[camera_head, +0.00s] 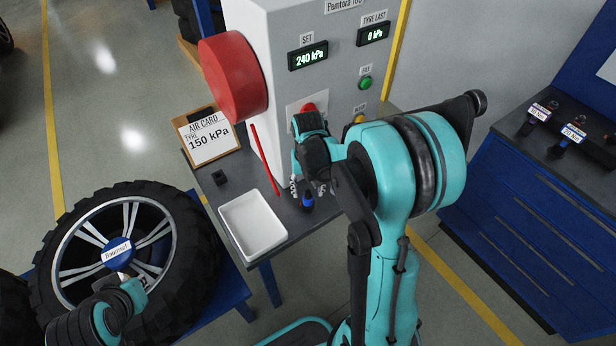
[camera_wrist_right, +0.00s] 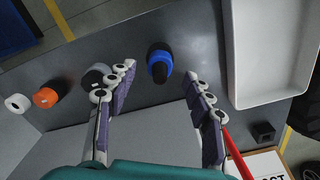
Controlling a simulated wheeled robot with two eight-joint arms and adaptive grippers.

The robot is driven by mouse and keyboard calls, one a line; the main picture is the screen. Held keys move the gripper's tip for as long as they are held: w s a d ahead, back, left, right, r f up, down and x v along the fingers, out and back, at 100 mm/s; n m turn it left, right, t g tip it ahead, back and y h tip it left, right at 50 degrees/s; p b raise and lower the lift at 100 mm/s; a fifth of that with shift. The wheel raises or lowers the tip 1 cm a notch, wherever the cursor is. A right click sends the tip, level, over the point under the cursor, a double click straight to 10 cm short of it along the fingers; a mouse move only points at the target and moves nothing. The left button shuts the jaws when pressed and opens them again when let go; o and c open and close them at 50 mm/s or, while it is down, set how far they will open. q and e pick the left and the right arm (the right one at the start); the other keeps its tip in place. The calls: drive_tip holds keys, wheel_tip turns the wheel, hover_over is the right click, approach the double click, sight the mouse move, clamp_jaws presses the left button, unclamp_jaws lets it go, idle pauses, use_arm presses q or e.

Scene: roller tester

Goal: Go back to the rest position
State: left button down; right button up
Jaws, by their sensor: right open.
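My right gripper (camera_head: 309,187) is open over the dark bench beside the machine. In the right wrist view its fingers (camera_wrist_right: 160,80) stand wide apart with nothing held. A blue and black cap-like piece (camera_wrist_right: 160,64) stands on the bench in the gap beyond the fingertips; it also shows in the head view (camera_head: 307,199). I cannot tell how far below the fingers it is. My left gripper (camera_head: 132,284) is at the lower left, over the tyre (camera_head: 185,258) near its blue hub (camera_head: 117,250). Its fingers are too hidden to tell open or shut.
A white tray (camera_head: 255,224) lies left of the right gripper. A red rod (camera_head: 264,160) and the air card (camera_head: 207,137) are near the grey machine (camera_head: 335,75). Grey (camera_wrist_right: 97,76), orange (camera_wrist_right: 45,97) and white (camera_wrist_right: 17,103) pieces stand left. A blue cabinet (camera_head: 530,215) is right.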

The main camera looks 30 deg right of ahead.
wheel_tip(320, 180, up, 10)
drive_tip(key=s+a+r+n+t, duration=0.2)
drive_tip(key=s+a+n+t, duration=0.3)
drive_tip(key=s+a, duration=0.5)
drive_tip(key=shift+s+a+r+t, duration=0.35)
drive_tip(key=shift+s+t, duration=0.2)
drive_tip(key=shift+t, duration=0.55)
drive_tip(key=shift+c, duration=0.3)
